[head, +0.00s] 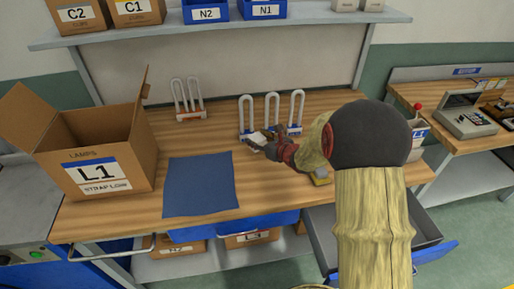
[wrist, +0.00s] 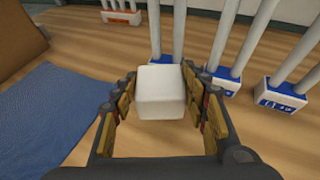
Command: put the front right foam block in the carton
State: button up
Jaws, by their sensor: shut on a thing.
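A white foam block (wrist: 160,92) sits between the two fingers of my gripper (wrist: 160,112) in the wrist view. My gripper (head: 268,143) is shut on the block, which shows small and white in the head view (head: 256,139), right of the blue mat and in front of the U-shaped tubes. I cannot tell whether the block touches the tabletop. The open cardboard carton (head: 141,160), labelled L1, stands at the left of the bench with its flaps up. Its inner floor is hidden. No other foam block can be made out.
A blue mat (head: 200,186) lies flat between carton and gripper. White U-shaped tubes in blue bases (head: 246,134) stand just behind the gripper; another in an orange-and-white base (head: 189,115) stands farther back. A shelf (head: 220,29) runs above. An open drawer (head: 322,225) is at front right.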

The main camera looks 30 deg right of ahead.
jog(key=shift+w+a+f+b, duration=0.15)
jog(key=shift+f+b, duration=0.3)
jog(key=shift+f, duration=0.5)
jog(key=shift+w+f+b, duration=0.1)
jog(key=shift+f+b, duration=0.3)
jog(key=shift+f, duration=0.5)
jog(key=shift+f, duration=0.2)
jog(key=o, duration=0.8)
jog(key=shift+o, duration=0.2)
jog(key=shift+r, duration=0.1)
